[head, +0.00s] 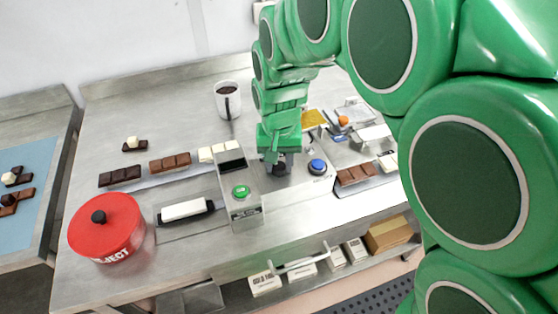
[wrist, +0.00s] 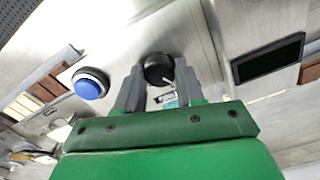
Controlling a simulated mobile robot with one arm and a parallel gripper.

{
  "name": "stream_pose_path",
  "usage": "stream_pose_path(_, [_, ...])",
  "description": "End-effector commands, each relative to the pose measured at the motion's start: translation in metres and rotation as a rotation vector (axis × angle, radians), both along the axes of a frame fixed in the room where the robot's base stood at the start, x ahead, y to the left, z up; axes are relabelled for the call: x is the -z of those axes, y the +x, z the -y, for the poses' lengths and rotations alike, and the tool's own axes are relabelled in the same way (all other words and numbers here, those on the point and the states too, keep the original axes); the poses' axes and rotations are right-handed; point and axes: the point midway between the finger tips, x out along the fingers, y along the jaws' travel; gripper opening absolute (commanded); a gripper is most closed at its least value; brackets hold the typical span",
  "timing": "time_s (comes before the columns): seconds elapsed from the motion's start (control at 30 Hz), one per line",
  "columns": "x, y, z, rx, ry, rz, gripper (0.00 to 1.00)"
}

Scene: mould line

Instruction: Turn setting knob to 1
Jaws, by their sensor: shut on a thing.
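The setting knob (wrist: 158,69) is a round black dial with a white pointer line in the wrist view. My gripper (wrist: 156,82) has one grey finger on each side of it and is shut on it. The pointer slants toward the lower right in that view. A small label below the knob is partly hidden and I cannot read a number on it. In the head view my green gripper (head: 281,166) reaches down onto the panel, and the knob is mostly hidden behind the fingers.
A blue button (head: 317,167) is right of my gripper. A box with a green button (head: 241,192) and dark screen stands to its left. A red reject tin (head: 107,228), a white mug (head: 227,99) and chocolate bars (head: 170,162) stand on the steel table (head: 190,265).

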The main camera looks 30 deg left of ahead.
Motion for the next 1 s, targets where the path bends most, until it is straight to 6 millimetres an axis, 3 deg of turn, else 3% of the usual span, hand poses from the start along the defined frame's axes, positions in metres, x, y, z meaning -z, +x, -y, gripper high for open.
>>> stream_pose_path(0.5, [-0.0006, 0.0000, -0.0005, -0.414, 0.001, 0.002, 0.07])
stream_pose_path(1.0, [-0.0006, 0.0004, -0.0002, -0.547, 0.001, 0.002, 0.07])
